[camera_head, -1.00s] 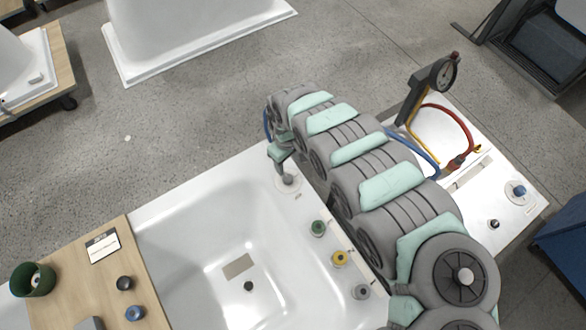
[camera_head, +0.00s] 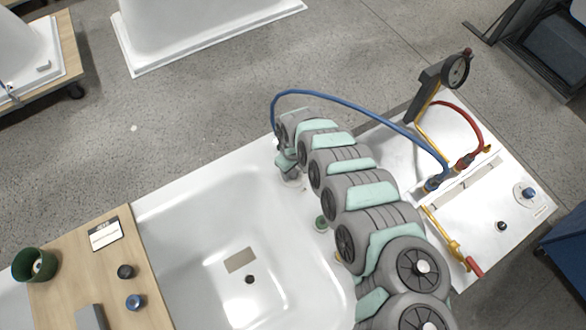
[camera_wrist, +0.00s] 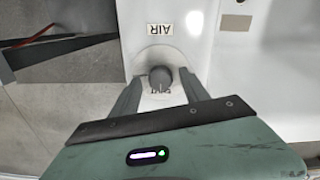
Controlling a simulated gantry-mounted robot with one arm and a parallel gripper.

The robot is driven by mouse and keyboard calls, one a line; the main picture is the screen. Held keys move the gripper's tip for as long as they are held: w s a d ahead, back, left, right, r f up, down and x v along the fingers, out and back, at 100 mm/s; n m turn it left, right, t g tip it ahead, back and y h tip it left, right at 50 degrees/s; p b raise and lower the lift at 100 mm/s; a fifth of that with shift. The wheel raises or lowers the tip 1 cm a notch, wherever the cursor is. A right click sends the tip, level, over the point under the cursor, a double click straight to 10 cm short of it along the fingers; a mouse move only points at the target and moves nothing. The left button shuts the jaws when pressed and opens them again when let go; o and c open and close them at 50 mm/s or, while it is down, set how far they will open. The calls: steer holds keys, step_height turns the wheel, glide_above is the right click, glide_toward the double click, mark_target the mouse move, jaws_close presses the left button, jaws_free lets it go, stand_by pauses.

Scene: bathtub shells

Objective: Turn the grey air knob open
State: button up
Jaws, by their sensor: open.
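The grey air knob (camera_wrist: 161,77) stands on a round light plate at the tub rim, beside an "AIR" label (camera_wrist: 166,29), in the wrist view. My gripper (camera_wrist: 160,84) is open, with one finger on each side of the knob. I cannot tell whether either finger touches it. More lettering below the knob is partly covered. In the head view my gripper (camera_head: 287,166) reaches down at the rim's far corner. The knob is hidden behind it there, and only part of the round plate (camera_head: 295,183) shows.
A green knob (camera_head: 320,223) sits along the rim under my arm. A blue hose (camera_head: 350,104) arches beside the arm to fittings near a gauge (camera_head: 455,71) and a red hose (camera_head: 470,125). A wooden board (camera_head: 75,285) lies across the tub's left end (camera_head: 165,205).

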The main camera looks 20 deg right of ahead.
steer(key=shift+c, duration=0.2)
jaws_close()
stand_by(0.3)
